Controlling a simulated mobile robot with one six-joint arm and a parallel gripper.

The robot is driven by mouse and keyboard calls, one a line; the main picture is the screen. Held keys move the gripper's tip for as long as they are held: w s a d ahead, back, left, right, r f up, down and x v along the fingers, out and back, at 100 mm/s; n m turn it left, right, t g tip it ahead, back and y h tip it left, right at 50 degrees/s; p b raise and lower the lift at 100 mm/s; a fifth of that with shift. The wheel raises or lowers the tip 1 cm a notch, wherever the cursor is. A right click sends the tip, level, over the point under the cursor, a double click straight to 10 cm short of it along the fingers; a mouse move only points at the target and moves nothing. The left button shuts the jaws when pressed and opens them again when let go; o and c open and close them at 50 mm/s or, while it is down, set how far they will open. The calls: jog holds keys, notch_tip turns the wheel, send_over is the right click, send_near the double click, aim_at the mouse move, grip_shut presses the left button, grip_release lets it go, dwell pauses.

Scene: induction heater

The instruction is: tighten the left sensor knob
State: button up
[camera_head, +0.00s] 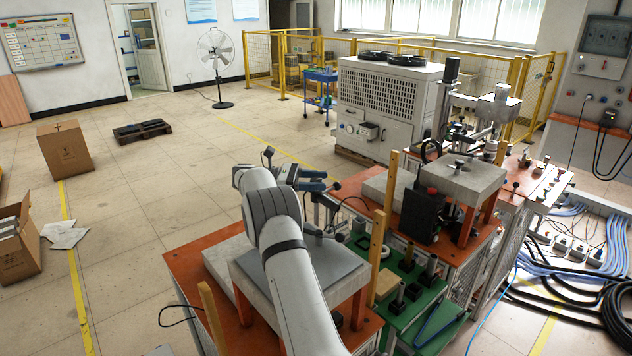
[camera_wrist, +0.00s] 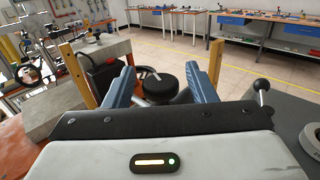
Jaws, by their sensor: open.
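A round black knob (camera_wrist: 160,86) on a metal stem, which I take to be the left sensor knob, shows in the wrist view. It sits between the two blue fingers of my gripper (camera_wrist: 160,76), with a gap to each finger. The fingers are apart and hold nothing. In the head view my gripper (camera_head: 324,181) is above the orange-topped bench (camera_head: 195,268), with its fingers pointing right. I cannot clearly tell the knob apart in the head view.
Wooden posts (camera_head: 376,250) stand upright near the arm. A grey slab on orange legs (camera_head: 462,182) and a black box (camera_head: 422,215) are to the right. A green tray (camera_head: 428,318) holds several small parts.

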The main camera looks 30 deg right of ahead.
aim_at(316, 179)
notch_tip(316, 179, up, 10)
jog(key=shift+f+b, duration=0.1)
jog(key=shift+b, duration=0.4)
